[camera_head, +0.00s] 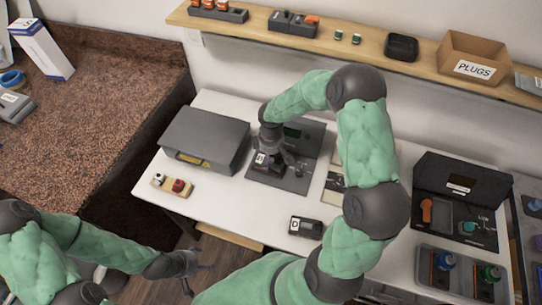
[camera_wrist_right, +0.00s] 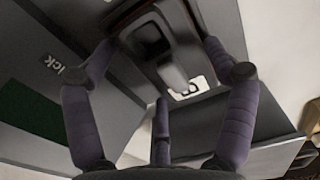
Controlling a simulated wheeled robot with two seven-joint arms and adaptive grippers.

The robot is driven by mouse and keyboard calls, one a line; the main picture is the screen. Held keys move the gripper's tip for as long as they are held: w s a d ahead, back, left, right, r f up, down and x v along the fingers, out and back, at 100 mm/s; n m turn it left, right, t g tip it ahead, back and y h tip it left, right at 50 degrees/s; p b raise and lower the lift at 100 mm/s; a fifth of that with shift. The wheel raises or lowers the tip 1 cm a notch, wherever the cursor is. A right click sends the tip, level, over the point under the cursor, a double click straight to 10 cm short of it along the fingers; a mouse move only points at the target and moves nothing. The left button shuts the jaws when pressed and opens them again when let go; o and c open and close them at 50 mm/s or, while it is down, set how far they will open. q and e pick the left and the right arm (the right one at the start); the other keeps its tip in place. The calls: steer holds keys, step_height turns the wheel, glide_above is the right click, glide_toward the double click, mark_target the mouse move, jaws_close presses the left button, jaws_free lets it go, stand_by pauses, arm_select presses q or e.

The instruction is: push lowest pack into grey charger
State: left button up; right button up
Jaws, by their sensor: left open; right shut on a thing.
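My right gripper (camera_head: 268,163) is down at a dark grey panel (camera_head: 291,184) on the white table. In the right wrist view its purple-grey fingers (camera_wrist_right: 160,75) close around a dark block (camera_wrist_right: 150,38) with a grey raised part; I cannot tell whether this is a pack or a fixed part. A dark pack-like block (camera_head: 305,227) with a white label lies near the table's front edge. On the shelf, a dark grey holder (camera_head: 292,22) carries a dark and an orange piece; I cannot tell which thing is the grey charger. My left gripper (camera_head: 188,265) is open and empty, lower left.
A black case (camera_head: 463,188) and a tray (camera_head: 459,283) stand right. The front middle table is mostly clear.

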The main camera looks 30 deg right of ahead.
steer(key=shift+f, duration=0.2)
steer(key=o, duration=1)
steer(key=shift+r, duration=0.2)
steer(key=shift+r+p, duration=0.3)
steer(key=shift+p, duration=0.05)
steer(key=shift+r+p, duration=0.85)
steer(key=shift+r, duration=0.3)
steer(key=shift+r+p, duration=2.2)
steer(key=shift+r, duration=0.7)
